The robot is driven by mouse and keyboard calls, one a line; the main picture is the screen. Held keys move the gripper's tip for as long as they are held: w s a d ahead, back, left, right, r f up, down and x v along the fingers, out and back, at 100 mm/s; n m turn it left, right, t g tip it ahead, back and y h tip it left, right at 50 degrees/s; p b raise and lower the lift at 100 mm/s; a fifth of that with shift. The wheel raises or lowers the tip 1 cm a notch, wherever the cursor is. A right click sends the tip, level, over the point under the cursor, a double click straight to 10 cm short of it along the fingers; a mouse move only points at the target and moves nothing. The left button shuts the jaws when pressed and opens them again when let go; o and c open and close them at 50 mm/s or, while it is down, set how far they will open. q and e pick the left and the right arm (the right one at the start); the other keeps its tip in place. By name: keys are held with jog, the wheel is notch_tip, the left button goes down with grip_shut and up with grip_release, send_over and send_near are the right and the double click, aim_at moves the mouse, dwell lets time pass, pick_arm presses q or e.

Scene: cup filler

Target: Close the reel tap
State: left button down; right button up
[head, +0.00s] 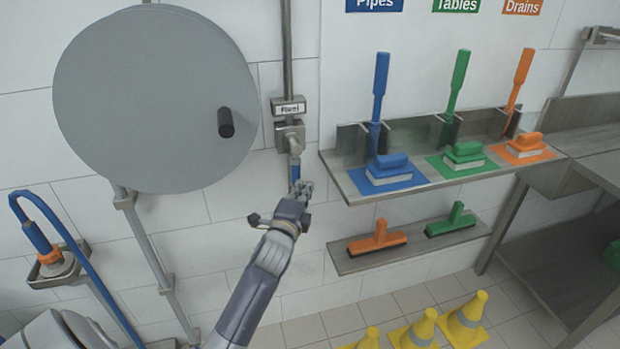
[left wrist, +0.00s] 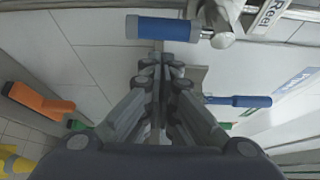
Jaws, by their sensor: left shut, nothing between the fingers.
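The reel tap (head: 290,137) is a metal valve on a vertical wall pipe, just under a "Reel" label (head: 291,107). Its blue lever handle (head: 295,173) points down in the head view. My left gripper (head: 301,188) is at the lower end of this handle and partly overlaps it. In the left wrist view the blue handle (left wrist: 165,28) lies crosswise just beyond my closed fingertips (left wrist: 166,62), with the metal tap body (left wrist: 220,30) to its right. The fingers are shut with nothing between them. I cannot tell whether they touch the handle. My right gripper is out of view.
A large grey hose reel (head: 150,95) with a black knob is left of the tap. To the right, a steel shelf (head: 345,186) holds coloured brushes and pads, above a lower shelf (head: 345,264) with two squeegees. Yellow cones (head: 466,318) stand on the floor.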

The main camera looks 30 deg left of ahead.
aim_at(296, 173)
pick_arm(q)
jog(key=shift+x, duration=2.6)
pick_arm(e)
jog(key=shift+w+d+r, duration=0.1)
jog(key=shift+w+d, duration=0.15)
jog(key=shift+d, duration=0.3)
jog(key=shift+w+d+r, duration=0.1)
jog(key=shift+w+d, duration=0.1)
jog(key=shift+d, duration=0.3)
pick_arm(q)
jog(key=shift+d, duration=0.1)
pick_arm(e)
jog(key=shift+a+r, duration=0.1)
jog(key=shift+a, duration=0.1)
